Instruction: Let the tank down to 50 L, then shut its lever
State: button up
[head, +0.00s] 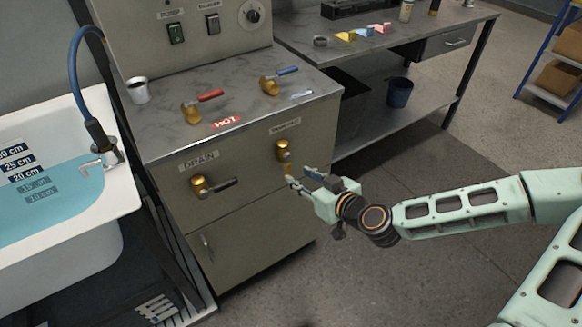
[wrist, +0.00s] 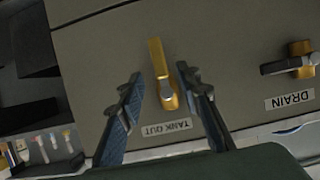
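The tank-out valve (head: 283,150) is on the front of the grey cabinet, below its small label. Its yellow lever (wrist: 156,58) hangs down from the brass body, upright in the head view. My gripper (head: 299,179) is open in front of the valve. In the wrist view its two fingers (wrist: 158,76) stand either side of the lever, with gaps showing; I cannot tell how near in depth. No tank or litre scale is readable.
The drain valve (head: 200,186) has a dark lever pointing sideways; it also shows in the wrist view (wrist: 300,52). Red (head: 209,95) and blue (head: 287,71) levers stand on the cabinet top. A white tub (head: 112,210) with water and a cm scale is left. Floor right of the cabinet is clear.

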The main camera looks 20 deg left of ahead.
aim_at(289, 170)
jog(key=x, duration=0.8)
jog(key=shift+d+b, duration=0.1)
jog(key=shift+b, duration=0.3)
jog(key=shift+c, duration=0.3)
grip_shut()
